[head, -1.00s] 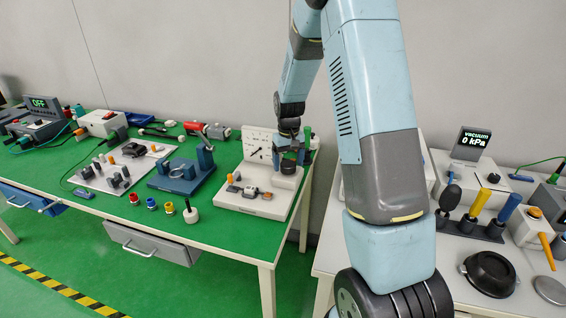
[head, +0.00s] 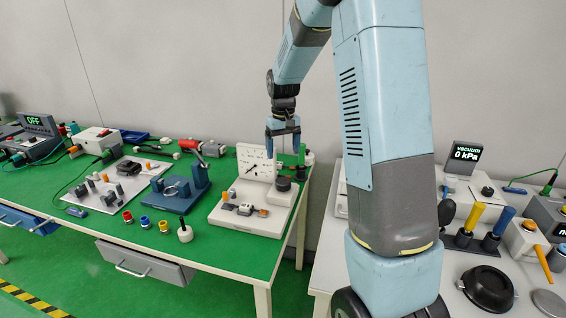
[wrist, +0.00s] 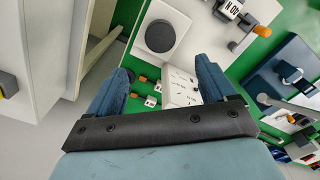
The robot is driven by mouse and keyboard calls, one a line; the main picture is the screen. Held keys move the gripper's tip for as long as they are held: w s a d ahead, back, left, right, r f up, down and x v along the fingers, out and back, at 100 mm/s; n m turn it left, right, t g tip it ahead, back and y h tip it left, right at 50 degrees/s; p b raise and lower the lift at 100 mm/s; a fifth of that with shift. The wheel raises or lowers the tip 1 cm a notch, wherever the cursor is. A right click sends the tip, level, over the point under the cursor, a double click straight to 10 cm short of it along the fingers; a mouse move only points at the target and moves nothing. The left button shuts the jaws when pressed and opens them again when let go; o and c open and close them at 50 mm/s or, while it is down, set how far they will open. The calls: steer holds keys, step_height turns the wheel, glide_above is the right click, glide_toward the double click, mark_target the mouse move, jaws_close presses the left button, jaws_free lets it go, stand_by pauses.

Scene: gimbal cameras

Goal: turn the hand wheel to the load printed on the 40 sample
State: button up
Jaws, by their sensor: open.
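The hand wheel, a dark round knob (head: 283,183), sits on the raised right block of a white test stand (head: 232,218). In the wrist view the wheel (wrist: 160,36) shows beyond my fingertips. My gripper (head: 283,150) is open and empty, above the wheel and apart from it. Its two blue fingers also show spread in the wrist view (wrist: 163,70). A small counter with digits and an N (wrist: 229,8) is partly cut off at the top of the wrist view. I cannot read a 40 on any sample.
A white panel with a pointer (head: 252,160) stands behind the stand. A green-handled tool (head: 302,154) stands near the wheel. A blue fixture (head: 181,199) and several small coloured weights lie to the left. A second bench with a vacuum display (head: 466,153) is on the right.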

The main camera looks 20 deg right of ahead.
mark_target(283, 180)
steer(key=shift+r, duration=1.1)
step_height(283, 180, down, 14)
steer(key=n, duration=0.9)
steer(key=shift+s+f, duration=0.1)
steer(key=shift+f, duration=0.15)
steer(key=shift+c, duration=0.4)
steer(key=c, duration=1)
